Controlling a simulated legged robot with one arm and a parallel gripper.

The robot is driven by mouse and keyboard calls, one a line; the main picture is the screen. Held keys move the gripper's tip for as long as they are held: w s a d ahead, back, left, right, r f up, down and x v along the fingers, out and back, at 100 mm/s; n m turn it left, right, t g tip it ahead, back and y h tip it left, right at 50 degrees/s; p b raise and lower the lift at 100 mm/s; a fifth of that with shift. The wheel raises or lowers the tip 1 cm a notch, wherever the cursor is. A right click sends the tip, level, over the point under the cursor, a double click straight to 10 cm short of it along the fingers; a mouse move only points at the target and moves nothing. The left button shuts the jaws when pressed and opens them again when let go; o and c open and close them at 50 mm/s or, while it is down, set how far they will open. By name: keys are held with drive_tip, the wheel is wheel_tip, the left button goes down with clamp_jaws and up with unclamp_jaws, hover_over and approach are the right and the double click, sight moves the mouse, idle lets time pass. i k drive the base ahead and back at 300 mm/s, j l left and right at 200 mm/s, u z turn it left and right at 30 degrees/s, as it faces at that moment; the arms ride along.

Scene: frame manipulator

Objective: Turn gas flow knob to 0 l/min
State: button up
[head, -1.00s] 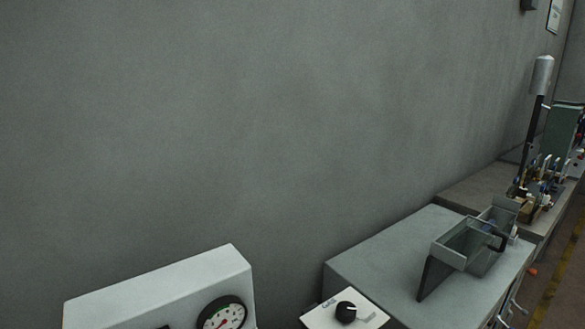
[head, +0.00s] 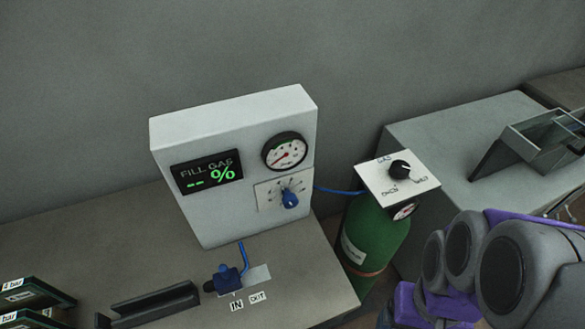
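The gas flow knob is most likely the small blue knob (head: 289,199) on a white scale plate on the front of the grey fill gas box (head: 235,112). Its scale numbers are too small to read. My arm shows at the lower right in grey and purple, apart from the box. My gripper's fingers are not in view.
A green gas cylinder (head: 374,236) stands right of the box, below a white panel with a black knob (head: 399,169). A blue valve (head: 226,279) with IN and OUT labels and a dark rail (head: 153,304) lie on the bench. A grey cabinet (head: 450,140) stands behind right.

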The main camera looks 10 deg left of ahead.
sight(290, 200)
drive_tip(key=k+l+u, duration=0.65)
drive_tip(key=k+l, duration=0.15)
